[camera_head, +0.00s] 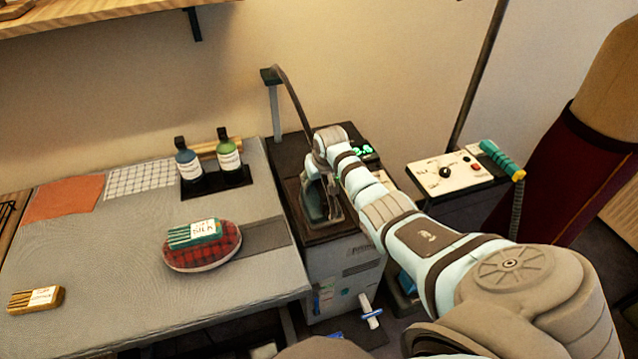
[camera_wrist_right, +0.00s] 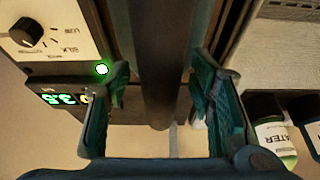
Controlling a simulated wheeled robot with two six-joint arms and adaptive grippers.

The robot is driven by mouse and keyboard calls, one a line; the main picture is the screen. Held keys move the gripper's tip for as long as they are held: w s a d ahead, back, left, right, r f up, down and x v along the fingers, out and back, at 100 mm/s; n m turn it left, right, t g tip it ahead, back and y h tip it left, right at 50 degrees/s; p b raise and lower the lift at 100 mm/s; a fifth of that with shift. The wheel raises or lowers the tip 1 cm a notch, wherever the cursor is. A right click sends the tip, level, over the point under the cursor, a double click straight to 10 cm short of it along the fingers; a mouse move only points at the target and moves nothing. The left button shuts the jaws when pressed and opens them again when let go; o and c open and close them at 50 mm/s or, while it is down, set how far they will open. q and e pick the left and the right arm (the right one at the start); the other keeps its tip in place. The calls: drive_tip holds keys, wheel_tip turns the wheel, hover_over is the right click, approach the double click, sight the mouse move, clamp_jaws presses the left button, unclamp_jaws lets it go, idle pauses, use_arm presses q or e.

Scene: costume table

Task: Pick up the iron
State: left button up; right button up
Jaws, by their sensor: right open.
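My right gripper (camera_head: 318,197) reaches down over the top of the cabinet beside the table. Its teal fingers (camera_wrist_right: 160,100) are open in the wrist view. A dark rounded bar (camera_wrist_right: 162,65) runs between them, with a gap on each side; it looks like the iron's handle, but I cannot be sure. In the head view the gripper and forearm cover most of this spot, so the iron's body cannot be made out clearly. A dark cord (camera_head: 292,100) runs from a post down toward it. My left gripper is not in view.
The white cabinet (camera_head: 340,268) stands right of the grey table (camera_head: 110,290). A control box (camera_head: 455,172) with a knob sits to its right. A bottle tray (camera_head: 218,184), a plaid cushion (camera_head: 200,258) and a bundle (camera_head: 36,300) lie on the table. A lit display (camera_wrist_right: 62,99) is near the fingers.

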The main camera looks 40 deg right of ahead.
clamp_jaws()
idle(0.3)
drive_tip(key=shift+w+r, duration=0.1)
